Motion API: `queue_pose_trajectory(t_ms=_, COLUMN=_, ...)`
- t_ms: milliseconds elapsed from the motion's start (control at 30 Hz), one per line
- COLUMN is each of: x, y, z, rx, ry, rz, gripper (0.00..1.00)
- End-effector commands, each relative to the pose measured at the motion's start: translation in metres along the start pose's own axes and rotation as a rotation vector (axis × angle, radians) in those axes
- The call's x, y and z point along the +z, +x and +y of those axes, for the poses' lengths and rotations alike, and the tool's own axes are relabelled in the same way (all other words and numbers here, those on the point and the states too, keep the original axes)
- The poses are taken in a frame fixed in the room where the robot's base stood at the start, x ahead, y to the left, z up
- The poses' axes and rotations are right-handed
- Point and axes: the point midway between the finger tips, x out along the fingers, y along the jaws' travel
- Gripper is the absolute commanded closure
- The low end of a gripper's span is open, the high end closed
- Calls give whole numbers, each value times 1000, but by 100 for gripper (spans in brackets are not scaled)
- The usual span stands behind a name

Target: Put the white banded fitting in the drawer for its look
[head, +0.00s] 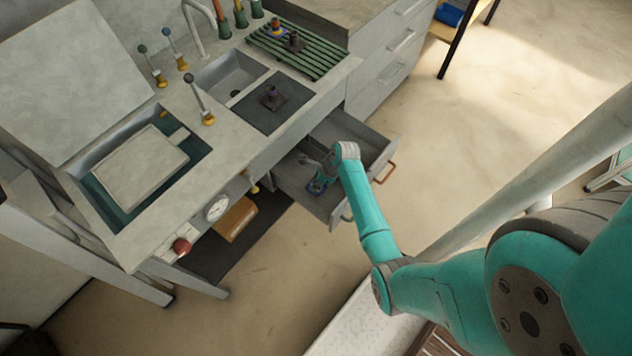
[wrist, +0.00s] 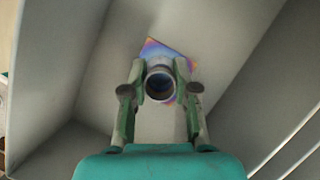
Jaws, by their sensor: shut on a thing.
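My gripper (wrist: 160,85) is shut on a round, hollow fitting (wrist: 159,87), seen end-on with a pale rim and dark bore. Its bands cannot be made out. The gripper points down inside an open drawer (wrist: 240,60) of the grey bench, and the drawer's walls rise on both sides. A rainbow-coloured patch (wrist: 165,49) shows on the floor behind the fitting. Whether the fitting touches the floor is unclear.
A green slatted rack (head: 325,62) on the bench holds small fittings. A dark fitting (head: 271,92) stands on a dark mat beside the sink (head: 232,78). An orange handle (head: 385,173) is on the drawer front. Several levers line the bench; open floor lies right.

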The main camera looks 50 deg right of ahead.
Motion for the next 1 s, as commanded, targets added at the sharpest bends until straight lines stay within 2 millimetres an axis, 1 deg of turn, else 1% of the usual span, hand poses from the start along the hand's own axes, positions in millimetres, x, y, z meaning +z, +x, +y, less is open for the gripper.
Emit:
queue_pose_trajectory(t_ms=33, x=0, y=1, z=0, rx=1, ry=0, rz=0, gripper=69)
queue_pose_trajectory(t_ms=67, x=0, y=1, z=0, rx=0, ry=0, rz=0, gripper=61)
queue_pose_trajectory(t_ms=100, x=0, y=1, z=0, rx=0, ry=0, rz=0, gripper=51)
queue_pose_trajectory(t_ms=133, x=0, y=1, z=0, rx=0, ry=0, rz=0, gripper=46)
queue_pose_trajectory(t_ms=433, x=0, y=0, z=0, rx=0, ry=0, rz=0, gripper=46)
queue_pose_trajectory(t_ms=567, x=1, y=-7, z=0, rx=-1, ry=0, rz=-1, gripper=46)
queue_pose_trajectory(t_ms=667, x=1, y=-20, z=0, rx=-2, ry=0, rz=-1, gripper=46)
queue_pose_trajectory(t_ms=1000, x=0, y=-87, z=0, rx=-2, ry=2, rz=-1, gripper=46)
